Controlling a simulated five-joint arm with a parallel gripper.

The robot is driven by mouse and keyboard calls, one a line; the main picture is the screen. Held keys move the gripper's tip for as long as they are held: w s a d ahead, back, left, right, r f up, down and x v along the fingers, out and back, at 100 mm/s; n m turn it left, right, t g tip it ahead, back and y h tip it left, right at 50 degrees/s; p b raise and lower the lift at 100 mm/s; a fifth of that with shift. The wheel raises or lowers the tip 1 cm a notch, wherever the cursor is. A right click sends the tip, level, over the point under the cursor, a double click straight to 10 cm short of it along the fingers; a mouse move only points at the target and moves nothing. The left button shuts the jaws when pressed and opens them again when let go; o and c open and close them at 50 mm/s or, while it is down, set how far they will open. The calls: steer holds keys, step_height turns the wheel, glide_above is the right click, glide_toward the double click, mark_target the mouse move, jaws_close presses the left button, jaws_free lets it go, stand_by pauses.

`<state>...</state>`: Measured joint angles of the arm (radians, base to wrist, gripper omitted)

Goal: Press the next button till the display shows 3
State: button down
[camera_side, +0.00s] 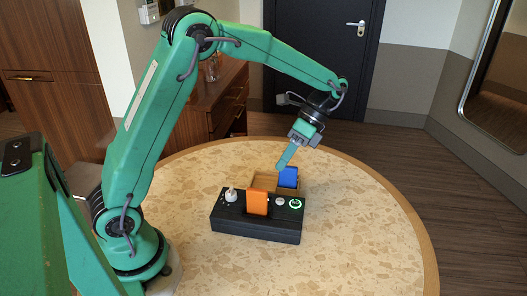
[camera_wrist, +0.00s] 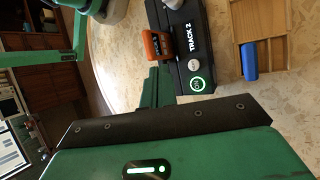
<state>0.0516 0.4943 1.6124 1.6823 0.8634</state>
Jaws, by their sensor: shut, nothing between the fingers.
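A black box (camera_side: 255,229) stands on the round table and carries the controls. In the wrist view, its dark display (camera_wrist: 188,40) reads "TRACK 2" in white. A round grey button (camera_wrist: 194,65) sits beside the display; its small lettering is hard to read. It also shows in the side view (camera_side: 280,201). A green-ringed round button (camera_wrist: 198,84) is beside it, with a lit ring. My gripper (camera_side: 281,166) is shut and empty, tilted down, above the back of the box and apart from the buttons. Its green fingers (camera_wrist: 157,84) show in the wrist view.
An orange piece (camera_side: 258,202) stands upright on the box, right of a white knob (camera_side: 231,194). Behind the box lies a wooden tray (camera_side: 263,182) with a blue piece (camera_side: 288,177) at its right. The speckled tabletop (camera_side: 350,240) is clear at the right.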

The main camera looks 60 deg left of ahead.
mark_target(282, 200)
steer(key=shift+f, duration=0.15)
steer(key=shift+f, duration=4.3)
steer(key=shift+f, duration=0.8)
steer(key=shift+r, duration=0.15)
steer(key=shift+a+r, duration=0.1)
steer(key=shift+r, duration=0.55)
steer(key=shift+r, duration=0.1)
stand_by(0.4)
steer(key=shift+r, duration=2.45)
